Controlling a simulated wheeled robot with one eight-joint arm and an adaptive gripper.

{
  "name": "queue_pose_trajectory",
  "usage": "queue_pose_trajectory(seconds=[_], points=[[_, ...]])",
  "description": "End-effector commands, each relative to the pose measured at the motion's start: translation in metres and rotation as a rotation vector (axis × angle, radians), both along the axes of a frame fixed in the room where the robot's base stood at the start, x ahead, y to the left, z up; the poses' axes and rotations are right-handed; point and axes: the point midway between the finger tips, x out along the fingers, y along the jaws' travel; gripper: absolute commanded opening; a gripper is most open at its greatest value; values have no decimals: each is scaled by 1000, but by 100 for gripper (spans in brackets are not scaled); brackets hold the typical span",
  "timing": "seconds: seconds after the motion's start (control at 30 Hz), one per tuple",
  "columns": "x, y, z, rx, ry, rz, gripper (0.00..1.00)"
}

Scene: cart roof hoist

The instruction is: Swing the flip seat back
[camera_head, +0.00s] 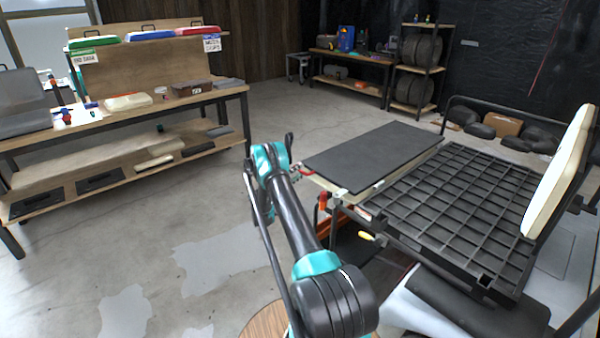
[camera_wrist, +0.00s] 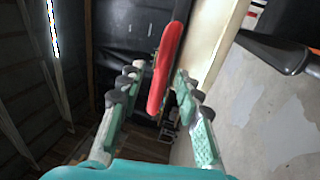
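The flip seat (camera_head: 372,156) lies as a flat dark grey panel with a cream edge below it, beside the black grid platform in the head view. A red handle (camera_wrist: 167,68) runs lengthwise between my gripper's fingers in the wrist view, with the cream edge (camera_wrist: 216,40) just right of it. My gripper (camera_wrist: 158,85) is open around the handle; a gap shows at the left finger, and I cannot tell whether the right finger touches. In the head view, my gripper (camera_head: 290,160) is at the panel's near-left corner, with the handle mostly hidden.
The black grid platform (camera_head: 455,200) lies right of the panel, with an upright cream backrest (camera_head: 562,172) at its right. A workbench (camera_head: 120,134) with boxes and tools stands at the left. A tyre rack (camera_head: 418,68) stands at the back. The concrete floor (camera_head: 215,205) between is clear.

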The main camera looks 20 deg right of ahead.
Motion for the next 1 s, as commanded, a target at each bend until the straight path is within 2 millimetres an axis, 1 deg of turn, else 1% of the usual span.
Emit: queue_pose_trajectory(seconds=[0.13, 0.4, 0.67, 0.7, 1.0], points=[[2, -7, 2, 0, 0, -1, 34], [3, -7, 2, 0, 0, 0, 34], [3, -7, 2, 0, 0, 0, 2], [3, -7, 2, 0, 0, 0, 0], [3, -7, 2, 0, 0, 0, 0]])
